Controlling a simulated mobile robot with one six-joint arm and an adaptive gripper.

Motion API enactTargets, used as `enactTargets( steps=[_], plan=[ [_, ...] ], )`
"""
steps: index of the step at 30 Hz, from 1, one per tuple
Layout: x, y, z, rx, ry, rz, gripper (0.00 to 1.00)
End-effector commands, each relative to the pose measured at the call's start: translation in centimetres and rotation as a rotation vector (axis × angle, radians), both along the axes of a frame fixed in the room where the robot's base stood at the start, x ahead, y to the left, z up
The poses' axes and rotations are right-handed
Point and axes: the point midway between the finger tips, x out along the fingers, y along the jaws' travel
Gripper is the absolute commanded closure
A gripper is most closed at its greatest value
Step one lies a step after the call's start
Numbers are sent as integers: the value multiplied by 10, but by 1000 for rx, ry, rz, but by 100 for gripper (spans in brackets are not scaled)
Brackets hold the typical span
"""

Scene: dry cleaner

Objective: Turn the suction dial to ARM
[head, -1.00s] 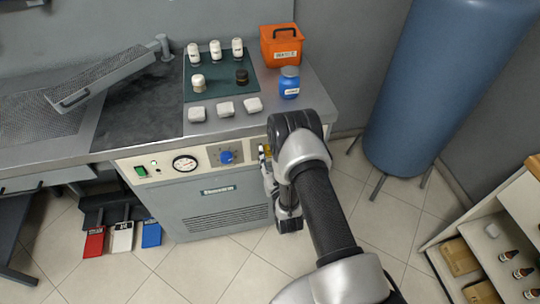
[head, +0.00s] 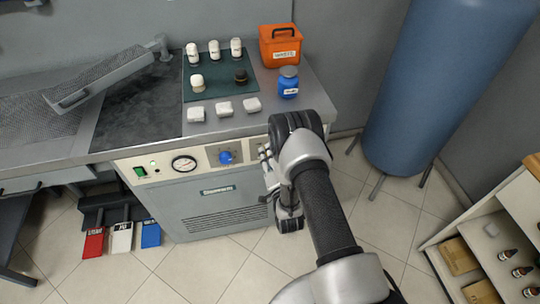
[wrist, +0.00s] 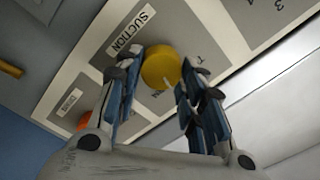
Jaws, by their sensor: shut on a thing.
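The suction dial (wrist: 160,70) is a round yellow knob on the light machine panel in the wrist view. The SUCTION label (wrist: 131,31) is beside it. A pale mark shows on the dial's lower part. Single letters are printed around it, partly covered by my fingers, and I cannot read which setting the mark points at. My gripper (wrist: 164,74) is shut on the dial, one finger on each side. In the head view my gripper (head: 266,160) is at the right end of the front panel, and my arm hides the dial.
A blue dial (head: 227,157), a pressure gauge (head: 184,164) and a green switch (head: 140,171) sit left on the same panel. An orange knob (wrist: 86,121) shows below the SUCTION label. A blue jar (head: 288,83) and orange box (head: 281,45) stand on the worktop above.

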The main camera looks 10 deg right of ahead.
Motion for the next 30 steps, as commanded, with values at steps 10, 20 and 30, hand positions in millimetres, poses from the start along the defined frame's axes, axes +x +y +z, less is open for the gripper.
enactTargets(
  steps=[10, 20, 30],
  plan=[
    [1, -1, 0, 310, -4, 0, 88],
    [1, -1, -1, 510, -4, 0, 88],
    [1, -1, -1, 587, -5, 1, 87]
  ],
)
